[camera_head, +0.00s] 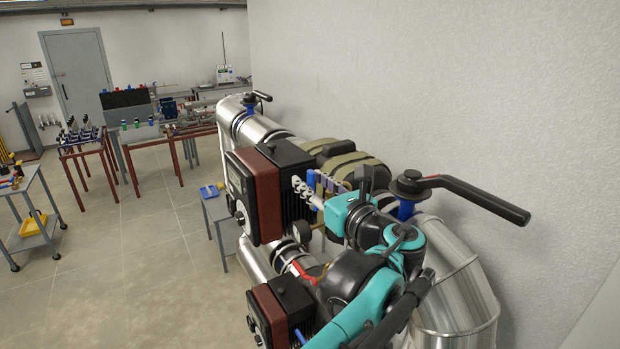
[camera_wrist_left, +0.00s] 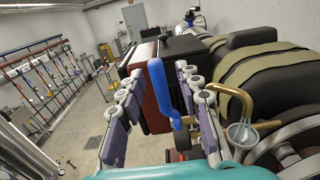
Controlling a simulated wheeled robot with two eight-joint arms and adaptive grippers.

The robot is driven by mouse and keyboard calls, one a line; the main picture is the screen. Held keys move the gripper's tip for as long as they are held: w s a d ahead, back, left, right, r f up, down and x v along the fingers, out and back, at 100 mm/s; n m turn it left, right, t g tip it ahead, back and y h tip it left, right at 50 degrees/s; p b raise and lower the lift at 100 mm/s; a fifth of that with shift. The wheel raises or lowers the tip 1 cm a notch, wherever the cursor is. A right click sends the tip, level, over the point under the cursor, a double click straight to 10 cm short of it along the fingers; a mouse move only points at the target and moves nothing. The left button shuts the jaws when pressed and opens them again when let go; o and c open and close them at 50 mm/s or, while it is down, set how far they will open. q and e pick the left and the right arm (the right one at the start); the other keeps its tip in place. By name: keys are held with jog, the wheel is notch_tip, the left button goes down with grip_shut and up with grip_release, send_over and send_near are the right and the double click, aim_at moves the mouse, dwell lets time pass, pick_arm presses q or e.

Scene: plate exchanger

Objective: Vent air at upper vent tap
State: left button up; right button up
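A blue lever handle (camera_wrist_left: 172,95) stands upright in the left wrist view, beside a bent brass pipe (camera_wrist_left: 248,100) with a small clear funnel (camera_wrist_left: 241,134) under it. The link between lever and pipe is partly hidden. The lever (camera_head: 311,182) also shows in the head view, close to my left gripper's fingers. My left gripper (camera_wrist_left: 162,78) is open, its two purple-padded fingers apart on either side of the lever. The lever is nearer the right-hand finger; contact cannot be told. In the head view the left gripper (camera_head: 320,188) is beside the upper actuator box. My right gripper does not show.
A maroon and black actuator box (camera_head: 267,190) is just beyond the gripper, with another (camera_head: 281,312) below. Strapped, insulated pipework (camera_head: 345,160) lies behind. A long black lever (camera_head: 480,196) juts out at right near the wall.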

pick_arm(q)
jog(key=shift+w+a, duration=0.15)
jog(key=shift+w, duration=0.05)
grip_shut()
